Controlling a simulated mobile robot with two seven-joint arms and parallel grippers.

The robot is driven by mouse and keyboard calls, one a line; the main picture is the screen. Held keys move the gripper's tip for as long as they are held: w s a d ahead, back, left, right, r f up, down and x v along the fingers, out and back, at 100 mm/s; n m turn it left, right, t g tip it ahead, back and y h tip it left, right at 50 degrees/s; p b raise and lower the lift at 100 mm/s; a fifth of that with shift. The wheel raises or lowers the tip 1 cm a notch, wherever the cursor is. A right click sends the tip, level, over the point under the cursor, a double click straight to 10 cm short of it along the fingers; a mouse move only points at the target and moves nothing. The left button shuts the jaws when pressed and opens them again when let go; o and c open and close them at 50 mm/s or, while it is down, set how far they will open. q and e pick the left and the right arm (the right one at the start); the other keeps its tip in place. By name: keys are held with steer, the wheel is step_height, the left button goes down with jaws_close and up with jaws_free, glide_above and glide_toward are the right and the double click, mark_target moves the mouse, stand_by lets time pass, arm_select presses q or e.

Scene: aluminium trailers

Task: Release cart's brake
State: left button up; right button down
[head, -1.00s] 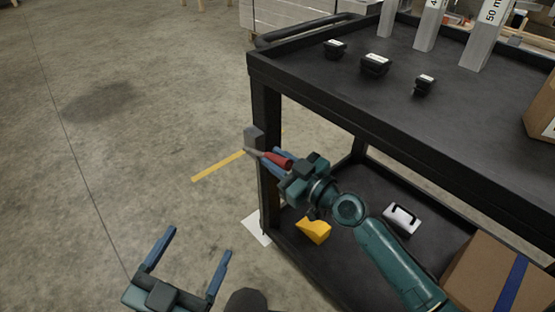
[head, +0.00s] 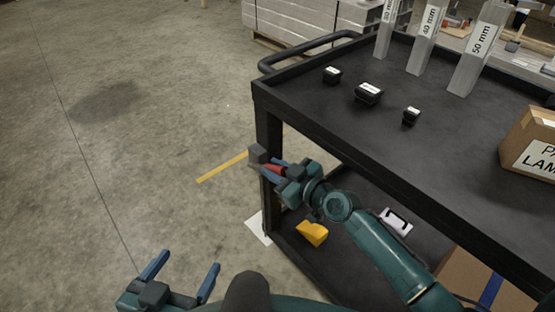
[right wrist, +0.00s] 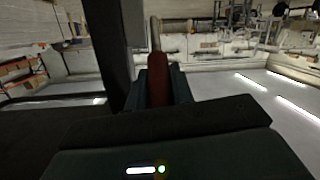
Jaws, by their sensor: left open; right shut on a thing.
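The black cart (head: 400,160) stands at the right with its top and lower shelf in view. A brake lever with a red grip (head: 276,169) sits beside the cart's near left post, next to a grey block (head: 257,155). My right gripper (head: 271,172) is shut on the red grip. In the right wrist view the red grip (right wrist: 158,82) stands between the fingers, with a metal rod (right wrist: 155,35) beyond it. My left gripper (head: 182,279) is open and empty over the floor at the lower left.
The cart top holds several small black boxes (head: 369,93), upright metal profiles (head: 426,40) and a cardboard box (head: 530,142). A yellow object (head: 313,233) and a white case (head: 396,221) are on the lower shelf. The floor (head: 130,150) at left is clear.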

steer(key=shift+w+a+r+p, duration=0.15)
steer(key=shift+r+p, duration=0.15)
steer(key=shift+p, duration=0.25)
arm_select(q)
steer(key=shift+s+a+r+n, duration=0.1)
steer(key=shift+a+r+n, duration=0.15)
steer(key=shift+r, duration=0.35)
steer(key=shift+s+a+r+n, duration=0.1)
steer(key=shift+a+r+n, duration=0.1)
steer(key=shift+r, duration=0.35)
arm_select(e)
steer(key=c, duration=1.2)
jaws_free()
arm_select(q)
steer(key=shift+s+a+r+t+p, duration=0.2)
steer(key=shift+r+t+p, duration=0.15)
steer(key=shift+r, duration=0.2)
arm_select(e)
steer(key=v, duration=0.7)
steer(key=shift+s+d, duration=0.2)
arm_select(q)
steer(key=shift+n, duration=0.25)
arm_select(e)
steer(key=shift+r, duration=0.15)
